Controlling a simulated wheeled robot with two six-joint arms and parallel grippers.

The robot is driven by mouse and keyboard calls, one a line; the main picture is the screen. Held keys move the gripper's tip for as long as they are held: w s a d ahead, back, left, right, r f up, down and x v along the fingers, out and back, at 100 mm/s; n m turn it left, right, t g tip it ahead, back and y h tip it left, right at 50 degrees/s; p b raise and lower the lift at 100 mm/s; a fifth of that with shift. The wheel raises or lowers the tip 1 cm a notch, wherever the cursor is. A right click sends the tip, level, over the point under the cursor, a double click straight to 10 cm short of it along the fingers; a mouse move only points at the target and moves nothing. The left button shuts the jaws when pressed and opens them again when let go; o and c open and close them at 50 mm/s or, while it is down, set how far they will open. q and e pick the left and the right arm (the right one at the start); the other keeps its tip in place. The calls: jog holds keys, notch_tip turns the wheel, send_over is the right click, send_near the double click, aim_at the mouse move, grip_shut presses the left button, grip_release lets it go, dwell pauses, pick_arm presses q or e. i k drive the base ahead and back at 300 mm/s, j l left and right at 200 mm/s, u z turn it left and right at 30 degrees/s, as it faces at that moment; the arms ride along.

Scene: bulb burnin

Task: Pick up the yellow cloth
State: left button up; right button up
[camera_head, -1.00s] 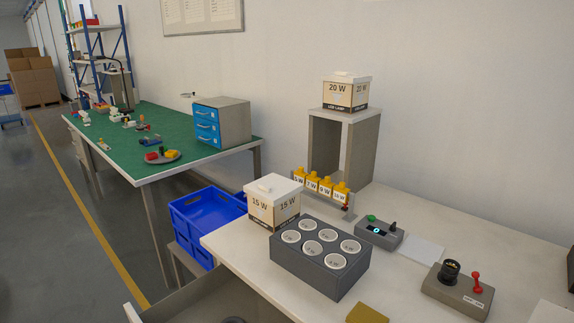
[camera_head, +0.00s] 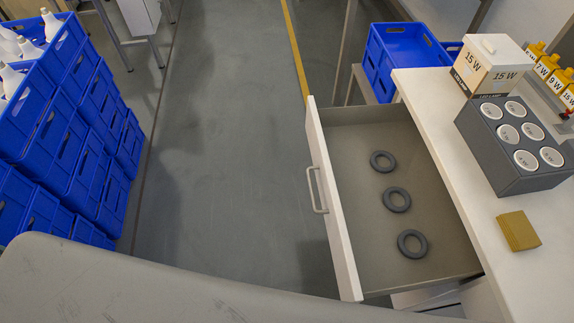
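The yellow cloth (camera_head: 518,231) lies folded in a small square on the white table (camera_head: 465,165), near its front edge and in front of the grey socket block (camera_head: 515,150). Nothing touches it. Neither of my grippers shows in the head view. A large pale grey surface fills the bottom left of the view.
An open drawer (camera_head: 332,215) juts from the table, with three dark rings (camera_head: 397,199) inside. A 15 W box (camera_head: 488,65) stands behind the block. Stacked blue crates (camera_head: 75,140) with white bulbs (camera_head: 52,25) stand at left. The floor (camera_head: 220,130) between is clear.

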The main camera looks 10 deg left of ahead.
aim_at(520, 235)
jog(key=l+z, duration=0.1)
jog(key=z, duration=0.35)
jog(key=l+z, duration=0.1)
jog(key=z, duration=0.4)
jog(key=k+l+z, duration=0.1)
jog(key=z, duration=0.35)
